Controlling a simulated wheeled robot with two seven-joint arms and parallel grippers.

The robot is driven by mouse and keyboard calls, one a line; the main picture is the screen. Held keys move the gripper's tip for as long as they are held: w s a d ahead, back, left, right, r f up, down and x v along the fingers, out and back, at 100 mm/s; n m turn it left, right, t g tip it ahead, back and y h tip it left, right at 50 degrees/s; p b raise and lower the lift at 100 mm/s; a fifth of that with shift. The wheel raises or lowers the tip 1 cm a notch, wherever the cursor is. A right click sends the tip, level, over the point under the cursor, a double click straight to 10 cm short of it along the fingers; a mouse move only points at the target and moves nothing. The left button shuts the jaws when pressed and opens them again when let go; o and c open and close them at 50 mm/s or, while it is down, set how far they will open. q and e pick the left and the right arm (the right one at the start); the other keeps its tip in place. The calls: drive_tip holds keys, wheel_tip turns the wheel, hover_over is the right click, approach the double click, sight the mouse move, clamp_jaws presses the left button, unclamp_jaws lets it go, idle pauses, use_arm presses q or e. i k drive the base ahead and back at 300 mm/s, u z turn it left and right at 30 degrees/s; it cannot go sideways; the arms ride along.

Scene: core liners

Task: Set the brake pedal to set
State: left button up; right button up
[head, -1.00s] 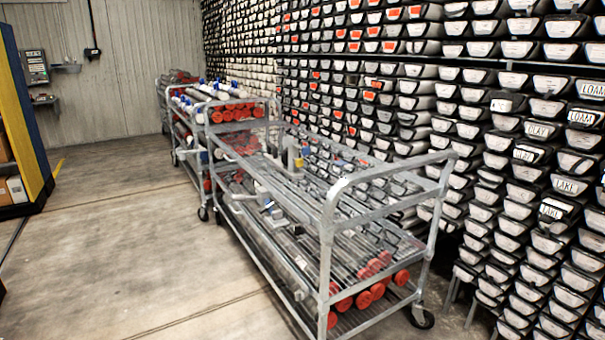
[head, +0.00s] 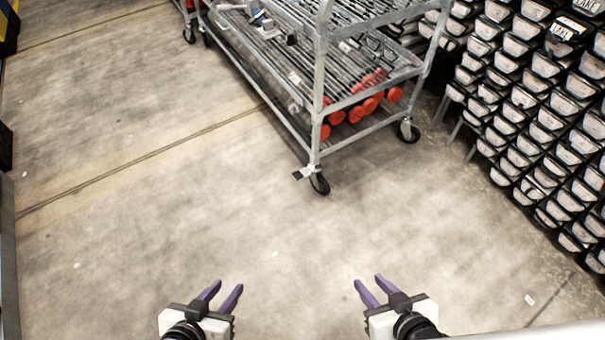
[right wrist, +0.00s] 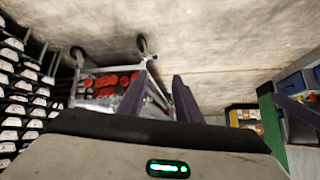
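The metal cart (head: 316,90) stands ahead at the top middle of the head view; its near end also shows in the right wrist view (right wrist: 112,70). A small light brake pedal (head: 302,174) sticks out to the left at the near left caster (head: 319,184); whether it is up or down is too small to tell. My left gripper (head: 226,288) is open and empty above the floor, well short of the cart. My right gripper (head: 369,285) is open and empty to its right, also apart from the cart. Its fingers show in the right wrist view (right wrist: 163,92).
Racks of white-ended core boxes (head: 520,110) line the right side. Capped tubes with red ends (head: 368,104) lie on the cart's lower shelf. The concrete floor (head: 200,200) between my grippers and the cart is clear.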

sight(297, 175)
drive_tip(key=u, duration=0.4)
drive_tip(key=i, duration=0.45)
drive_tip(key=u, duration=0.55)
drive_tip(key=i, duration=1.2)
drive_tip(key=z, duration=0.7)
